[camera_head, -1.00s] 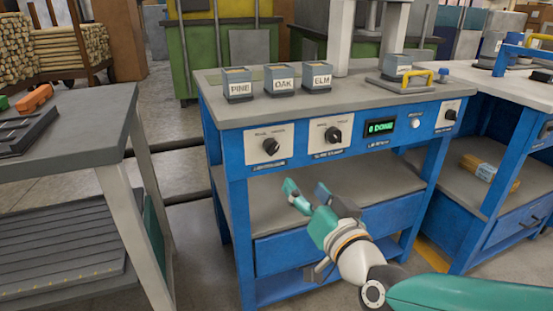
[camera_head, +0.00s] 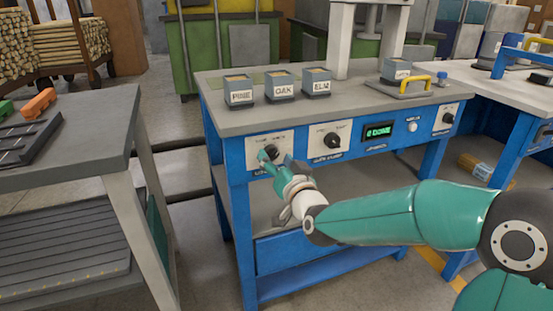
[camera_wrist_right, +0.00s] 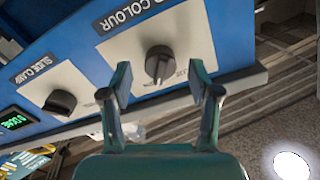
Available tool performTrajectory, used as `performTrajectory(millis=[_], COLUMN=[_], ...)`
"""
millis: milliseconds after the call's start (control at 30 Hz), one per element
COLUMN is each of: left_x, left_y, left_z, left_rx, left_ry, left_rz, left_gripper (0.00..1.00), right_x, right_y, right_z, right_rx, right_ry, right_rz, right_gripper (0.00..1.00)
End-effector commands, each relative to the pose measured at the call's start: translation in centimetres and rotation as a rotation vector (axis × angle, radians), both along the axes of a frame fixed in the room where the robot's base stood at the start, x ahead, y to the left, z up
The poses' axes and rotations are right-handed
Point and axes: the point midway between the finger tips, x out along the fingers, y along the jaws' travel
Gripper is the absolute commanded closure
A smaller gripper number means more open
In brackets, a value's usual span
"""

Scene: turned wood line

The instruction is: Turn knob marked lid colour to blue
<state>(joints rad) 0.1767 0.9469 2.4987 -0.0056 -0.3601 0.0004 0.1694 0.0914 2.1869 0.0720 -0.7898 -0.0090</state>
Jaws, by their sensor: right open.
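In the head view this knob (camera_head: 271,151) is the leftmost on the blue bench front, partly hidden by my gripper. My right gripper (camera_head: 275,158) is open right in front of it. In the right wrist view the two fingers of my gripper (camera_wrist_right: 160,70) stand apart, one on each side of the knob; I cannot tell whether they touch it. My left gripper is not in view.
A slide clamp knob (camera_head: 333,140) sits to the right, then a green display (camera_head: 379,130) and a white button (camera_head: 412,127). Boxes marked pine (camera_head: 239,94), oak (camera_head: 280,89) and elm (camera_head: 317,86) stand on the bench top. A grey table (camera_head: 90,160) stands at left.

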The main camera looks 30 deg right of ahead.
Motion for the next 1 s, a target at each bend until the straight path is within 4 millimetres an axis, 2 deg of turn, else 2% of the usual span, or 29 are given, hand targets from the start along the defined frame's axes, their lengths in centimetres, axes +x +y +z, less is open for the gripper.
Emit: performTrajectory(millis=[133, 433, 767, 800, 1000], left_x=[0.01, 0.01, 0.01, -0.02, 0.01], left_y=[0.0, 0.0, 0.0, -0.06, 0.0], left_z=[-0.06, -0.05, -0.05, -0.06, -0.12], left_rx=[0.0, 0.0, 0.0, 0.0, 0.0], left_ry=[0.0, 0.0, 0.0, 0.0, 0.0], left_rz=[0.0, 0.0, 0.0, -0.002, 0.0], left_gripper=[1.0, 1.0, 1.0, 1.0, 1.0], right_x=[0.88, 1.02, 0.97, 0.95, 0.96], right_y=[-0.22, -0.28, -0.32, -0.88, -0.43], right_z=[-0.06, -0.01, -0.01, -0.02, -0.02], right_rx=[0.0, 0.0, 0.0, -0.001, -0.01], right_ry=[0.001, 0.001, 0.002, 0.001, 0.003], right_rz=[0.0, -0.001, -0.001, -0.005, -0.003], right_gripper=[0.39, 0.39, 0.94, 0.99, 0.98])
